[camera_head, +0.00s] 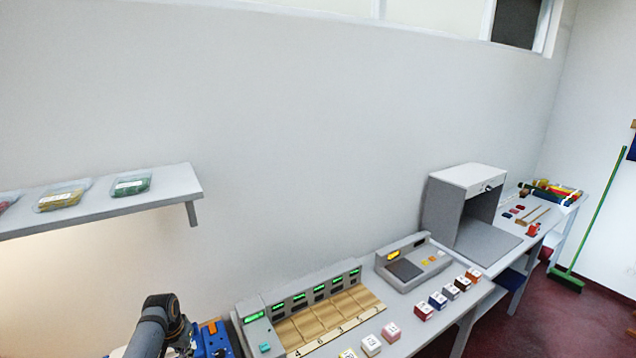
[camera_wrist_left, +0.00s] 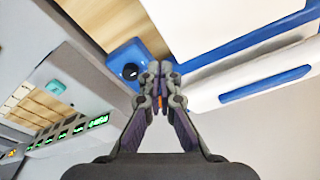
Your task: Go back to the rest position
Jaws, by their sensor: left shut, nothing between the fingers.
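My left gripper (camera_wrist_left: 158,70) shows in the left wrist view with its fingertips together and nothing between them. It is in front of a white and blue device (camera_wrist_left: 230,40) and a blue block with a dark round knob (camera_wrist_left: 127,66); I cannot tell if it touches either. In the head view, part of my left arm shows at the bottom left, and I cannot make out its fingertips there. My right gripper is in neither view.
A grey station with green displays (camera_head: 252,316) stands on the counter, beside a blue and orange item (camera_head: 216,338). Several small labelled boxes (camera_head: 423,312) line the front. A grey scale-like device (camera_head: 412,262) and an open grey booth (camera_head: 468,180) stand farther right. A shelf (camera_head: 160,191) hangs left.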

